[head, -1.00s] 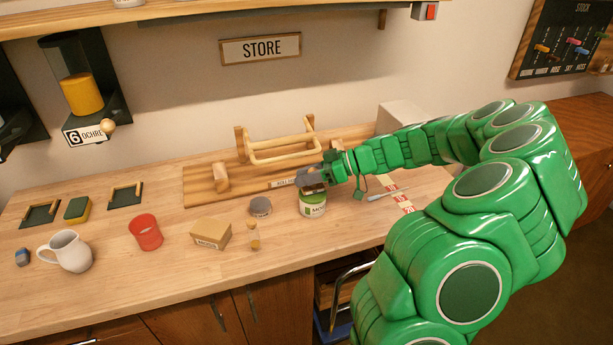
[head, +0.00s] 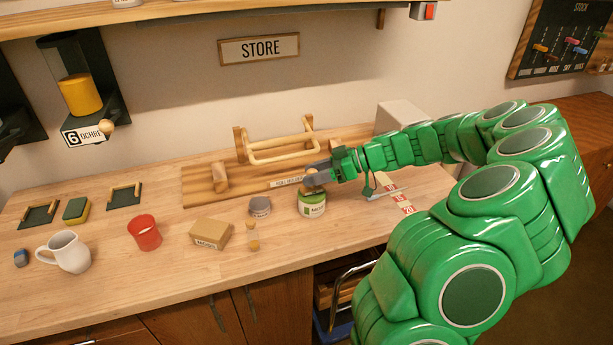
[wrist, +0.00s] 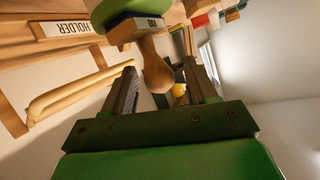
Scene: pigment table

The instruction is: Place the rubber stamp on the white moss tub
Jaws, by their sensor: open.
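The white moss tub (head: 312,207), with a green band on its label, stands upright on the bench right of centre. The rubber stamp (head: 311,189) sits on top of it, partly covered by my gripper in the head view. In the wrist view the stamp's rounded wooden handle (wrist: 156,72) and labelled base show against the tub's green top (wrist: 122,12). My gripper (head: 316,174) is at the stamp, just above the tub. In the wrist view its fingers (wrist: 162,70) are open, one on each side of the handle, with gaps visible.
A wooden holder rack (head: 225,182) with a rail stands behind the tub. A grey tin (head: 260,206), a corked vial (head: 252,238) and a cardboard box (head: 210,234) are to its left.

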